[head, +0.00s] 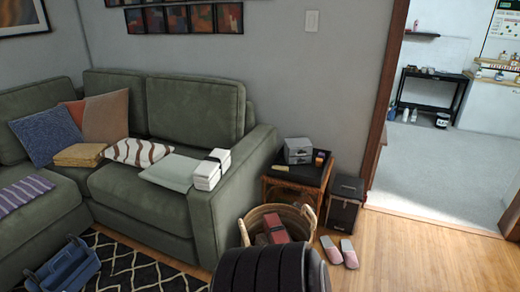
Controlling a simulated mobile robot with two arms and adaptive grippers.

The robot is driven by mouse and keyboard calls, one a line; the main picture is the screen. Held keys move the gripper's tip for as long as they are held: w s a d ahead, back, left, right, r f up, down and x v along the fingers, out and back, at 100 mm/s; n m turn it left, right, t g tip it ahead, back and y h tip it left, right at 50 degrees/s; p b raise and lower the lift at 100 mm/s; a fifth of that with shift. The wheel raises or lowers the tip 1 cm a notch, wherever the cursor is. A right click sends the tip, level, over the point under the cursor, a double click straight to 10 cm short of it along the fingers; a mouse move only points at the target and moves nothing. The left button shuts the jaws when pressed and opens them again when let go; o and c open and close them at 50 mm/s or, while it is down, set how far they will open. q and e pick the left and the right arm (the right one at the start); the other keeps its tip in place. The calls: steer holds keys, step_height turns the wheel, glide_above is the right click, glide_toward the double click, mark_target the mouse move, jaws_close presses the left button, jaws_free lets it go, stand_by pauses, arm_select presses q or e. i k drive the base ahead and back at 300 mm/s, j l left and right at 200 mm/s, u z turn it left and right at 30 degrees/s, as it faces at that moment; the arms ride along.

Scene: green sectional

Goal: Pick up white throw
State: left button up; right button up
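A pale off-white folded cloth (172,172), which looks like the white throw, lies flat on the right seat of the green sectional (140,202). Its right end is close to a white stacked bundle (207,175) with a dark band, by the right armrest. I cannot tell whether the two touch. A white and rust striped cushion or cloth (138,152) lies just behind and left of the pale cloth. Neither of my grippers shows in the head view.
A wicker basket (296,221) with red and dark items and a side table (309,174) stand right of the sofa. Pink slippers (349,253) lie on the wood floor. A blue caddy (66,268) is at lower left. Open floor lies at lower right.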

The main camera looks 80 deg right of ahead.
mark_target(209, 173)
steer(key=z, duration=2.3)
